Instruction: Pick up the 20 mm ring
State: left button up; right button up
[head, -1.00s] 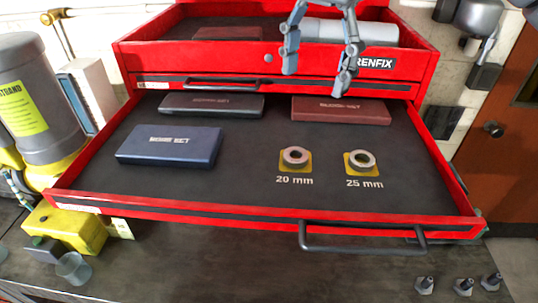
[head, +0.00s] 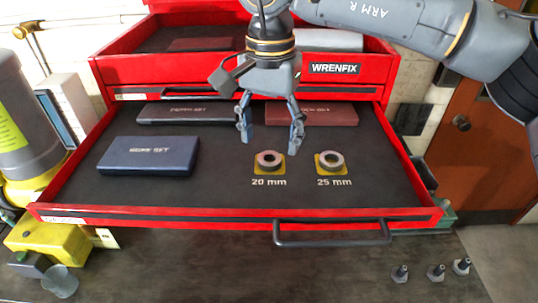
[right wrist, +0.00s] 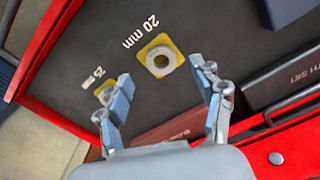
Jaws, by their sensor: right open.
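The 20 mm ring (head: 268,159) is a small grey metal ring on a yellow square in the open drawer, above the printed label "20 mm". It also shows in the right wrist view (right wrist: 152,61), ahead of the fingertips and between their lines. My right gripper (head: 270,140) is open and empty, above the drawer and just behind the ring in the head view. In the right wrist view its two fingers (right wrist: 165,95) stand wide apart, with nothing between them. My left gripper is not in view.
The 25 mm ring (head: 331,161) sits on its own yellow square to the right. A blue case (head: 148,156) lies at left; a dark case (head: 190,113) and a maroon case (head: 318,113) lie at the back. The red drawer front (head: 180,220) has a dark handle (head: 332,240).

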aim_at(270, 150)
notch_tip(270, 150, down, 3)
jog(key=shift+w+f+p, duration=0.15)
jog(key=shift+p, duration=0.4)
jog(key=shift+f, duration=0.2)
grip_shut()
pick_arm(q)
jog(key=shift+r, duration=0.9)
pick_arm(e)
jog(key=shift+r, duration=0.1)
